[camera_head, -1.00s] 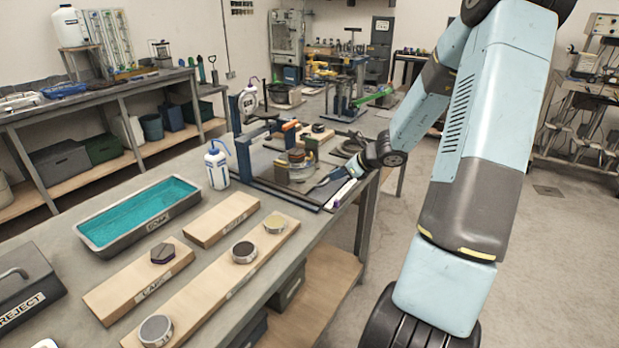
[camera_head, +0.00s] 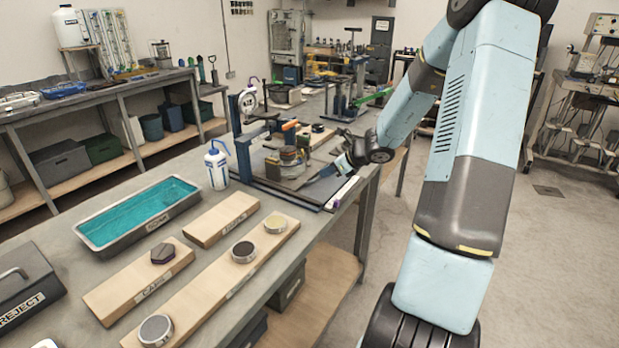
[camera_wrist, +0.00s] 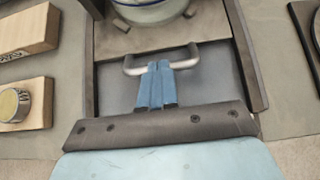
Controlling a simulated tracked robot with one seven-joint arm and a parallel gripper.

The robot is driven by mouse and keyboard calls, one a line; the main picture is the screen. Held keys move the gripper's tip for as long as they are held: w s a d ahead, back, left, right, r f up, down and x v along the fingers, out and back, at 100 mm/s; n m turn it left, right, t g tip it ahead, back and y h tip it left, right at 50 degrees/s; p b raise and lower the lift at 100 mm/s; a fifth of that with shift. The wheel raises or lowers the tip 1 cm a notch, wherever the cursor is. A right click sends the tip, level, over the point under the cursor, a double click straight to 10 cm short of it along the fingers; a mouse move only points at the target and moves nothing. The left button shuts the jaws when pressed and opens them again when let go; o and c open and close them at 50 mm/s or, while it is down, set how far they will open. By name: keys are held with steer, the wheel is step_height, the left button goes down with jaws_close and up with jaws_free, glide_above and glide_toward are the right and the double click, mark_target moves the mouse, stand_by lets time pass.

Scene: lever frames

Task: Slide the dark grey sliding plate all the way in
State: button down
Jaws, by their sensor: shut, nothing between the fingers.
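The dark grey sliding plate (camera_wrist: 213,72) lies flat between two dark side rails in the wrist view, with a silver bow handle (camera_wrist: 187,57) on it. In the head view the plate (camera_head: 322,188) shows at the near right of the frame on the bench. My gripper (camera_wrist: 160,66) is shut and empty. Its blue fingers overlap the middle of the handle in the wrist view; I cannot tell whether they touch it. In the head view my gripper (camera_head: 344,164) is just above the right end of the plate, partly hidden by my wrist.
A round metal fixture (camera_wrist: 148,10) stands beyond the handle. The right rail (camera_wrist: 246,55) and left rail flank the plate.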

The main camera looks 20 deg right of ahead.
mark_target(303, 166)
steer(key=shift+w+a, duration=0.85)
steer(key=shift+w, duration=0.2)
steer(key=shift+w+a, duration=0.8)
steer(key=shift+w, duration=0.3)
steer(key=shift+w+a, duration=0.85)
steer(key=shift+w, duration=0.2)
steer(key=shift+s+d+r, duration=0.5)
steer(key=shift+s+d, duration=0.15)
steer(key=shift+s, duration=0.15)
steer(key=shift+s+d+r, duration=0.5)
steer(key=shift+s+d, duration=0.1)
steer(key=shift+s, duration=0.2)
steer(key=shift+s+d+r, duration=0.5)
steer(key=shift+s+d, duration=0.15)
steer(key=shift+s, duration=0.15)
steer(key=s+a+r+n+g+h, duration=0.2)
steer(key=s+a+r+n+g, duration=0.1)
steer(key=s+a+r+n, duration=1.05)
steer(key=s+d+r+n+h, duration=0.1)
steer(key=s+r+n+h, duration=0.1)
steer(key=s+r+n, duration=0.2)
steer(key=s+d+r+n+h, duration=0.2)
steer(key=s+r+n, duration=0.2)
steer(key=s+n, duration=0.7)
steer(key=s, duration=0.8)
steer(key=shift+s+d+t, duration=0.25)
steer(key=shift+s+t, duration=0.05)
steer(key=shift+t, duration=0.1)
